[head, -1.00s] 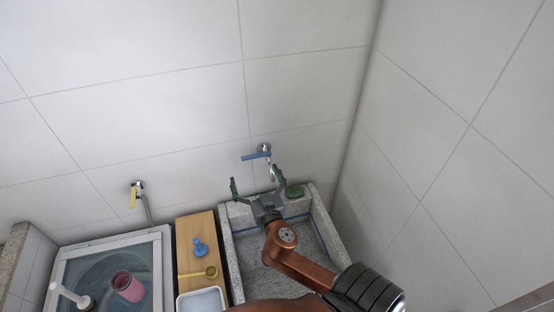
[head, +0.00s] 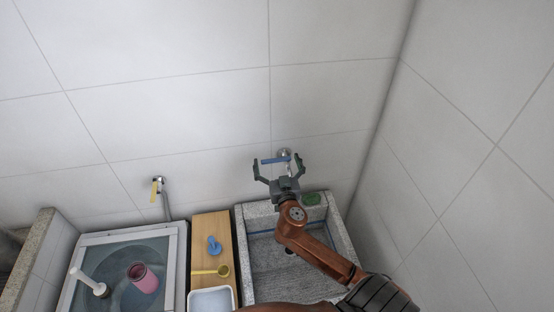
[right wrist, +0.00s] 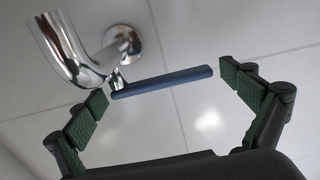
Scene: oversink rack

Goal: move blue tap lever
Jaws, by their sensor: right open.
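The blue tap lever (head: 275,160) is a flat bar on a chrome tap (head: 285,153) fixed to the tiled wall above the stone sink. In the right wrist view the lever (right wrist: 162,82) lies nearly level between the spread fingers, its free end close to the right finger and its tap end near the left finger. My right gripper (head: 278,166) is open and empty, its fingers to either side of the lever; it also shows in the right wrist view (right wrist: 165,95). I cannot tell whether a finger touches the lever. My left gripper is not in view.
A second tap with a yellow lever (head: 155,188) is on the wall at left. Below are a washing machine (head: 176,275) with a pink cup (head: 145,278), a wooden board (head: 211,228) with a blue item (head: 214,246), and the stone sink (head: 247,223) with a green item (head: 312,198).

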